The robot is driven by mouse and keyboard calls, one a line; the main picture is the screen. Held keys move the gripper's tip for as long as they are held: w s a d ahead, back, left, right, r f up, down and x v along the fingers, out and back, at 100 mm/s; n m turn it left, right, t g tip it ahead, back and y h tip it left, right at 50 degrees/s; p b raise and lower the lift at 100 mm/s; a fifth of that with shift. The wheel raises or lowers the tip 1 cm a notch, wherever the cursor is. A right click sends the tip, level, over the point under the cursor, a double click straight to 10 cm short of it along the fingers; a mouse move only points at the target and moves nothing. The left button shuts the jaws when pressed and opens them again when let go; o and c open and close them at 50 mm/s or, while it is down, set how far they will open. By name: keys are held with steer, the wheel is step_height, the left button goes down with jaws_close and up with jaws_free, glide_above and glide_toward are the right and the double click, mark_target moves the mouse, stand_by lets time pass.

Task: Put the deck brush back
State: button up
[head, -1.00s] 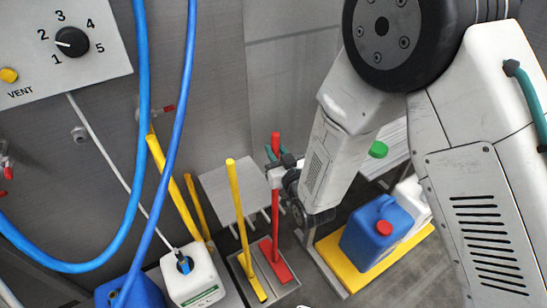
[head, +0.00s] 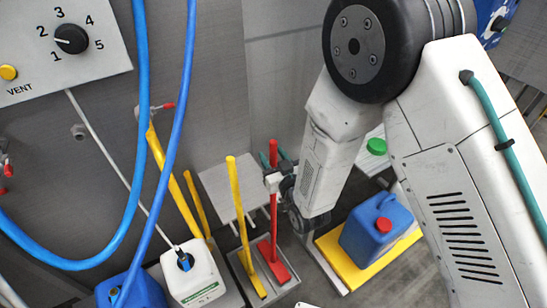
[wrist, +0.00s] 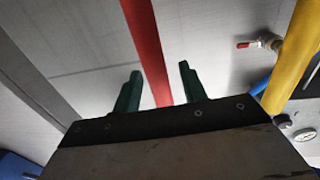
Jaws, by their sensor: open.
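A red deck brush (head: 273,215) stands close to upright, its red head (head: 272,262) down in a grey floor rack (head: 286,285). My gripper (head: 278,160) is at the upper part of its handle. In the wrist view, my gripper's (wrist: 158,78) two green fingers are open, with the red handle (wrist: 148,45) passing between them. A gap shows on each side of the handle near the fingertips. A yellow brush (head: 240,215) stands in the same rack, just left of the red one.
A yellow tray (head: 338,270) with a blue jerrycan (head: 375,230) lies right of the rack. A white canister (head: 193,275) and a blue one (head: 135,292) stand left. Blue hoses (head: 142,120) hang in front. A yellow pipe (head: 170,180) runs behind.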

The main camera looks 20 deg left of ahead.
steer(key=v, duration=1.2)
steer(key=shift+w, duration=0.1)
steer(key=w+d+r+m+g+h, duration=0.3)
steer(key=w+d+r+h, duration=0.4)
steer(key=w+d+r, duration=0.4)
steer(key=s+d+r+m+g+h, duration=0.1)
steer(key=s+d+r+g+h, duration=0.1)
steer(key=s+d+r, duration=0.35)
steer(key=s+d+r+m+g+h, duration=0.1)
steer(key=s+d+r+m, duration=0.1)
steer(key=d, duration=0.7)
steer(key=s+d+r+g, duration=0.2)
steer(key=s+d, duration=0.2)
steer(key=s, duration=0.3)
steer(key=s+d+r+m+g+h, duration=0.1)
steer(key=s+d+r+g, duration=0.1)
steer(key=s, duration=0.5)
steer(key=s+d+r+m+g+h, duration=0.1)
steer(key=s+d+r+g, duration=0.1)
steer(key=s+d, duration=0.3)
steer(key=shift+s+d+r, duration=0.3)
steer(key=shift+s+r, duration=0.3)
steer(key=shift+s, duration=0.45)
